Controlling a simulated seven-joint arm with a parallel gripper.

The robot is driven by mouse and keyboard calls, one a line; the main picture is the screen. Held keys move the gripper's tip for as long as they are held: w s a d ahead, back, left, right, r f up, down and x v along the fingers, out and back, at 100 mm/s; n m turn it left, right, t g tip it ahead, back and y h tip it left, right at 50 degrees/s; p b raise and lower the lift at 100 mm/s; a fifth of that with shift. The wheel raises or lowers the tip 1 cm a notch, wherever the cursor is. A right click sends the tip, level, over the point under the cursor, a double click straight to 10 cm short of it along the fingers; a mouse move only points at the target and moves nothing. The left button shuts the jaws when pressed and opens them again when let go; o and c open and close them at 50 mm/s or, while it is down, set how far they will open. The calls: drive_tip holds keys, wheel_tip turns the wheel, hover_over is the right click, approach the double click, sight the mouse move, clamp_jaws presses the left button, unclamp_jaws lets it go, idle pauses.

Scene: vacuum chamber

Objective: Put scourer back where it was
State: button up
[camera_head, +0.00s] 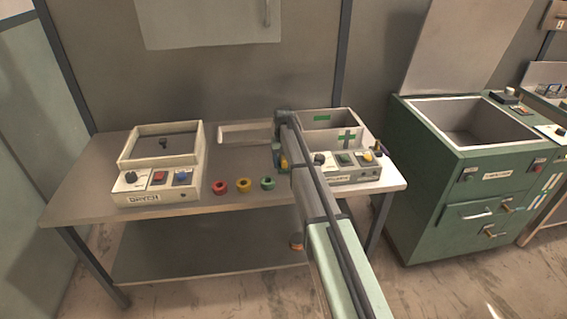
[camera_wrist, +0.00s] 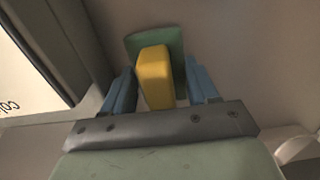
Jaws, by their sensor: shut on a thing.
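The scourer is a yellow block with a green pad behind it. In the wrist view the scourer (camera_wrist: 155,78) sits between the two blue fingers of my gripper (camera_wrist: 161,88). A gap seems to show at the right finger in that view, but my gripper is shut on the scourer. In the head view my gripper (camera_head: 281,158) is over the table, between the pale shallow tray and the right-hand box, and a bit of the yellow scourer (camera_head: 284,162) shows there. My arm hides part of the area below it. I cannot tell whether the scourer touches a surface.
A shallow tray (camera_head: 232,139) lies at the table's back. The left box (camera_head: 125,164) and right box (camera_head: 341,122) have control panels. Red (camera_head: 220,187), yellow (camera_head: 244,185) and green (camera_head: 268,184) rings lie at the front. A green sink cabinet (camera_head: 430,190) stands right.

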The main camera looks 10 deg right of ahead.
sight(283, 156)
drive_tip(key=shift+f, duration=0.3)
drive_tip(key=shift+f, duration=0.1)
drive_tip(key=o, duration=1)
wheel_tip(283, 156, up, 12)
drive_tip(key=shift+r, duration=0.15)
